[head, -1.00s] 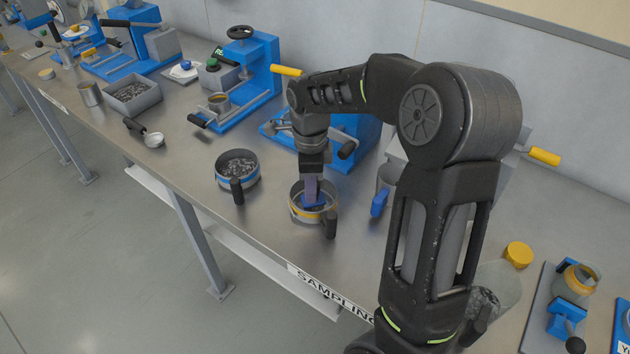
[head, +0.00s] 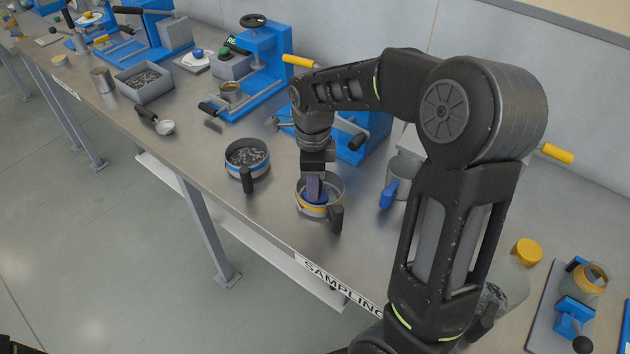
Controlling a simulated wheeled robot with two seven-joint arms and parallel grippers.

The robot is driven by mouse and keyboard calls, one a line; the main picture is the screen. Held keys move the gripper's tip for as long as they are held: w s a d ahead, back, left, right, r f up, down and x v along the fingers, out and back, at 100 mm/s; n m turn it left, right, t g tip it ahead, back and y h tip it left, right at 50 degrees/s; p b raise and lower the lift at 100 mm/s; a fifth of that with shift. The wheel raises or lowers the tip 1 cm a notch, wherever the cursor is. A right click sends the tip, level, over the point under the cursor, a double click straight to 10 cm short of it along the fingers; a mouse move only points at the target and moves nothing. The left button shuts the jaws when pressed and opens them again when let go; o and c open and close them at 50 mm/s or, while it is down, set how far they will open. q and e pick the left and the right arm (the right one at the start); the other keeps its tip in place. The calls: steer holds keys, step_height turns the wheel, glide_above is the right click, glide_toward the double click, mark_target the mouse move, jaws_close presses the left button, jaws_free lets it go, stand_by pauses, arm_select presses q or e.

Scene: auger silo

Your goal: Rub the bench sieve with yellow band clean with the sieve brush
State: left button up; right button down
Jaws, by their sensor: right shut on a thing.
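The bench sieve with yellow band (head: 313,210) stands on the metal bench, its black handle pointing toward the front edge. My right gripper (head: 314,183) reaches down over it from above. Whether the bristles touch the mesh is hidden. A second sieve with a blue band (head: 247,166) stands to the left, with dark bits in it. My left gripper is not in view.
A metal cup with a blue handle (head: 400,182) stands right of the yellow-band sieve. Blue machines (head: 255,70) line the back. A grey tray of dark bits (head: 144,82) and a small scoop (head: 164,127) lie left. Bare bench lies in front of the sieves.

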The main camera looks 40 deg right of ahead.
steer(key=shift+s+a+f, duration=0.1)
steer(key=shift+f, duration=0.05)
steer(key=shift+s+a, duration=0.2)
steer(key=shift+a, duration=0.45)
steer(key=shift+s+a, duration=0.2)
steer(key=shift+a, duration=0.4)
steer(key=shift+d, duration=0.1)
steer(key=shift+w+d+r, duration=0.15)
steer(key=shift+w+d, duration=0.1)
steer(key=shift+d, duration=0.35)
steer(key=shift+w+d+r, duration=0.1)
steer(key=shift+w+d, duration=0.15)
steer(key=shift+d, duration=0.35)
steer(key=shift+w+d+f, duration=0.1)
steer(key=shift+w+d, duration=0.05)
steer(key=shift+d, duration=0.45)
steer(key=shift+w+d+f, duration=0.1)
steer(key=shift+w+d, duration=0.05)
steer(key=shift+d, duration=0.45)
